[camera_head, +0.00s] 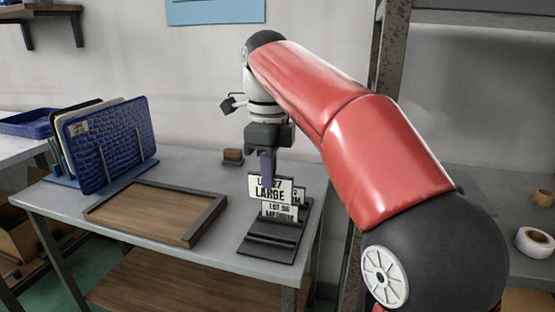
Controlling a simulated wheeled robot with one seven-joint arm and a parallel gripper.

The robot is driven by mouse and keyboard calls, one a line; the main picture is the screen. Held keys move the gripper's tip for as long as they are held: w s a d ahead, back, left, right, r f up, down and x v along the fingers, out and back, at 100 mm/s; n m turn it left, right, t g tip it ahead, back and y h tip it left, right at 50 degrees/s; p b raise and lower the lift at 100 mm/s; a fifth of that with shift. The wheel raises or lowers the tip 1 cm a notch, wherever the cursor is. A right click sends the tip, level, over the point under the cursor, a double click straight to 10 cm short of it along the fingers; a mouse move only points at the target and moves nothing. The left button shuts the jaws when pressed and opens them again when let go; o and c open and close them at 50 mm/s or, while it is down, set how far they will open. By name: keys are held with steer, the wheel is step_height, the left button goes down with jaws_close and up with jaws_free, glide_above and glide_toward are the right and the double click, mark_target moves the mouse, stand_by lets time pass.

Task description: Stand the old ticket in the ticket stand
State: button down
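My gripper (267,167) points down over the back of the dark ticket stand (265,247). Its purple finger covers part of the top edge of a white ticket reading "LARGE" (270,195), and it looks shut on that ticket. The "LARGE" ticket is about upright, above and in front of a second ticket, "LOT 56 MEDIUM" (279,213), whose upper left it hides. A third ticket (300,197) shows partly behind at the right. The front ledges of the stand are bare. I cannot tell whether the "LARGE" ticket touches the stand. No ticket is marked old.
An empty wood-bottomed tray (203,233) with a dark rim lies left of the stand. A metal shelf post (385,65) rises behind my arm.

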mark_target(270, 198)
steer(key=shift+w+f+b, duration=0.15)
steer(key=shift+f+b, duration=1.45)
steer(key=shift+f, duration=2.4)
steer(key=shift+f+b, duration=0.65)
steer(key=shift+f, duration=0.45)
steer(key=shift+f, duration=0.35)
steer(key=c, duration=1.5)
jaws_free()
steer(key=shift+c, duration=0.2)
